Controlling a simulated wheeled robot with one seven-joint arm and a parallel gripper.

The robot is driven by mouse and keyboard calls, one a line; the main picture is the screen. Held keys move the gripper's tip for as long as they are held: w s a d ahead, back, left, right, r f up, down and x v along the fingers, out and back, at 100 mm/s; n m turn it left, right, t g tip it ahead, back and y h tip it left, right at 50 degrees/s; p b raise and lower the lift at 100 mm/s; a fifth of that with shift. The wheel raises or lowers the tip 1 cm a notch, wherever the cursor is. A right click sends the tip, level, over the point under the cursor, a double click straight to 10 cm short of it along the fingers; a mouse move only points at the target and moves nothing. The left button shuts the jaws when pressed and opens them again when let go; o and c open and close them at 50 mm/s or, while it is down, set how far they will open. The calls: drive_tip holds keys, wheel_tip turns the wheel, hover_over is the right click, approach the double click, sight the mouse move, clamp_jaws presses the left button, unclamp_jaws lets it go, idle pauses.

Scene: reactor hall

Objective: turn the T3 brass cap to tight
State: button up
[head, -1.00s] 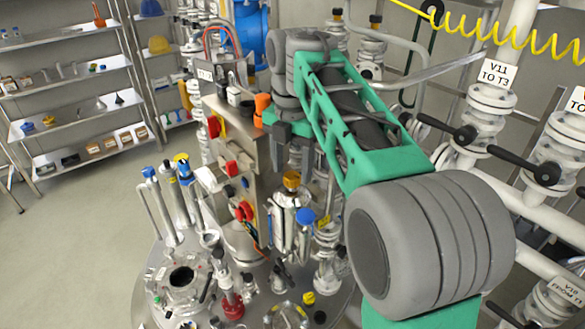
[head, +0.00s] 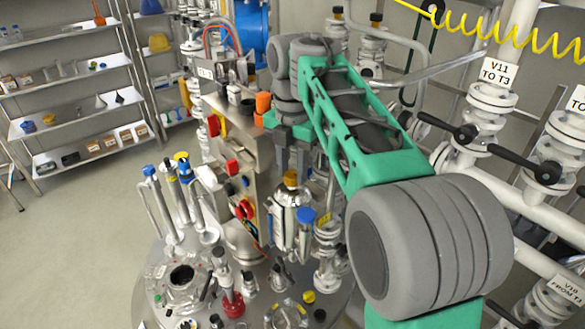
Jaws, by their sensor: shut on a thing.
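The brass cap (head: 291,178) sits on top of an upright metal fitting (head: 288,200) on the vessel lid, near the picture's middle. My gripper (head: 292,167) points down from above, its dark fingers on either side of the cap. It is shut on the cap, though the exact contact is small and partly hidden. I cannot read any tightness mark on the cap.
A control box with red and yellow knobs (head: 240,208) stands close left of the gripper. A blue-capped fitting (head: 306,216) stands close right. Labelled pipes and valves (head: 488,95) fill the right side. Shelves (head: 85,125) stand far left beyond open floor.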

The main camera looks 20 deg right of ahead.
clamp_jaws()
drive_tip(key=shift+m, duration=0.4)
drive_tip(key=m, duration=0.4)
drive_tip(key=shift+m, duration=0.3)
drive_tip(key=m, duration=0.5)
drive_tip(key=shift+m, duration=0.3)
drive_tip(key=m, duration=1)
drive_tip(key=shift+m, duration=0.3)
